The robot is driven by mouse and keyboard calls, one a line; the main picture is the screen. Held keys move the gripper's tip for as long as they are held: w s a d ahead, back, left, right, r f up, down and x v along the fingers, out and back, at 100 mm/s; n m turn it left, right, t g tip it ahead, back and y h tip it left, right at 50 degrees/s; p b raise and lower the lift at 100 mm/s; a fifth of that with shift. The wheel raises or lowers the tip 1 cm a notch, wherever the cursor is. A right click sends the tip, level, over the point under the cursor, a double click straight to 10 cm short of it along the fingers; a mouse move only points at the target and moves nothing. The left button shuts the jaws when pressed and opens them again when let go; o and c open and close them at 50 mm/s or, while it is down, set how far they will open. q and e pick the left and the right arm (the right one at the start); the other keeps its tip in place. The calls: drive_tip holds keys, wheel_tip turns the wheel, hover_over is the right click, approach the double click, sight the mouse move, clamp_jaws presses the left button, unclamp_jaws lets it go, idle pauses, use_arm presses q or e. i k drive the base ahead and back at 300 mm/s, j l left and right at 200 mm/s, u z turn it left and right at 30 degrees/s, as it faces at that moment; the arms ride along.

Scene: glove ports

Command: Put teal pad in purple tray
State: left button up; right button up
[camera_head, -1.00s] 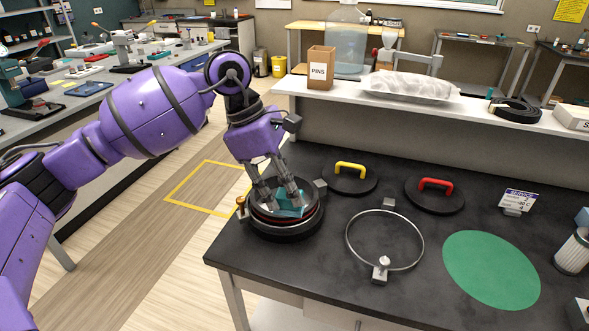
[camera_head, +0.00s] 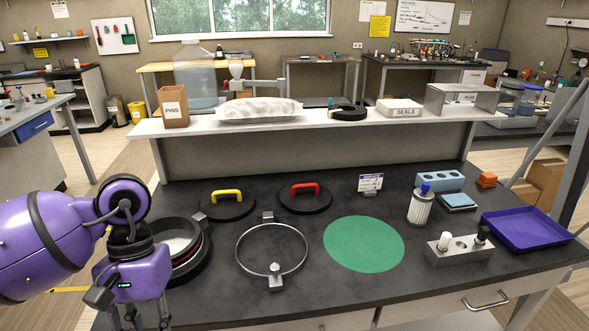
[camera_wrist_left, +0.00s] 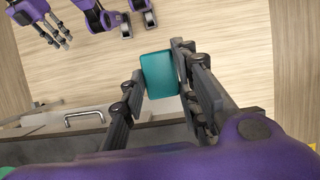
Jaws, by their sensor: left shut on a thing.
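My left gripper (camera_wrist_left: 165,76) is shut on the teal pad (camera_wrist_left: 161,75) in the left wrist view, holding it in front of the bench, above the wood floor. In the head view the left gripper (camera_head: 140,318) is at the bottom left edge; its fingertips and the pad are cut off. The empty purple tray (camera_head: 525,230) lies on the bench at the far right, well away from the gripper.
A round port (camera_head: 190,248) is open beside my left arm. A metal ring (camera_head: 240,245), a green disc (camera_head: 363,244), a block with vials (camera_head: 460,250) and a filter cylinder (camera_head: 420,207) stand between arm and tray. Lids with yellow (camera_head: 227,196) and red (camera_head: 304,190) handles lie behind.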

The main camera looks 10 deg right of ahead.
sight(524, 232)
drive_tip(key=k, duration=0.9)
drive_tip(key=k+l+z, duration=0.1)
drive_tip(key=z, duration=1.05)
drive_tip(key=i+l, duration=0.2)
drive_tip(key=i, duration=0.25)
drive_tip(key=i+l, duration=0.25)
drive_tip(key=i, duration=0.15)
drive_tip(key=i+l, duration=0.2)
drive_tip(key=i, duration=0.25)
drive_tip(key=i+l, duration=0.2)
drive_tip(key=i, duration=0.25)
drive_tip(key=i+l, duration=0.25)
drive_tip(key=i, duration=0.7)
